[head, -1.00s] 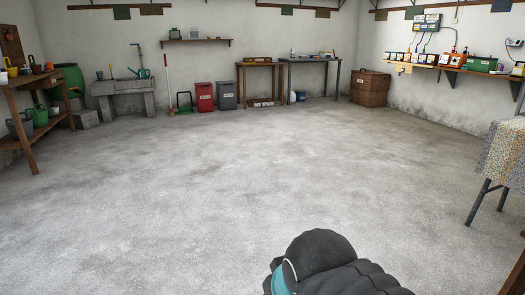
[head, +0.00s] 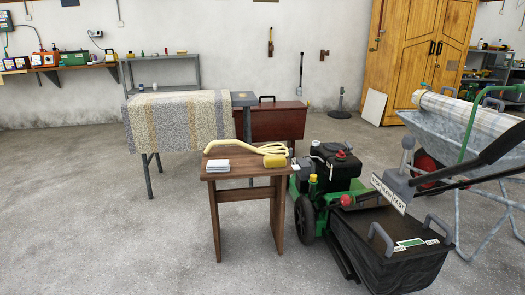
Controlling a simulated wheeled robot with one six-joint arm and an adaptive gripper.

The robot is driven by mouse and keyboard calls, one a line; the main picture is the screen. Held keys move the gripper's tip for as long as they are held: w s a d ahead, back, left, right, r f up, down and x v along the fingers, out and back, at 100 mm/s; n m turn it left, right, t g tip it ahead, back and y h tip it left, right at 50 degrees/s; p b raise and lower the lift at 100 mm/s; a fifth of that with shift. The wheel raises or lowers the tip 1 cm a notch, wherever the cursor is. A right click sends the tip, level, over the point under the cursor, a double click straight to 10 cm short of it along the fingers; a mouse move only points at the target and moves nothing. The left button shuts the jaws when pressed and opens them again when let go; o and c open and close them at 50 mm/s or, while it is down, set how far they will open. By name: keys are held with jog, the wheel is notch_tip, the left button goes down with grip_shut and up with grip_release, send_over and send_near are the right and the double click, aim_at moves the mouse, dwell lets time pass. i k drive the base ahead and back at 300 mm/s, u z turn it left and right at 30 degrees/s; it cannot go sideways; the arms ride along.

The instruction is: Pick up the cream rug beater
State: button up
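What looks like the cream rug beater (head: 243,148) lies on top of a small brown wooden table (head: 224,177) in the middle of the head view. Its pale, looped shape stretches across the tabletop from left to right. My gripper is not in view.
A green lawn mower (head: 335,160) with a black grass box (head: 390,255) stands close on the table's right. A cloth-covered table (head: 180,118) and a dark red chest (head: 277,121) are behind. A metal wheelbarrow (head: 470,155) is at right. Floor at front left is clear.

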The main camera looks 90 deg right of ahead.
aim_at(264, 150)
jog(key=z, duration=0.45)
jog(key=i, duration=1.35)
jog(key=z, duration=2.85)
jog(key=i, duration=1.7)
jog(key=u, duration=0.05)
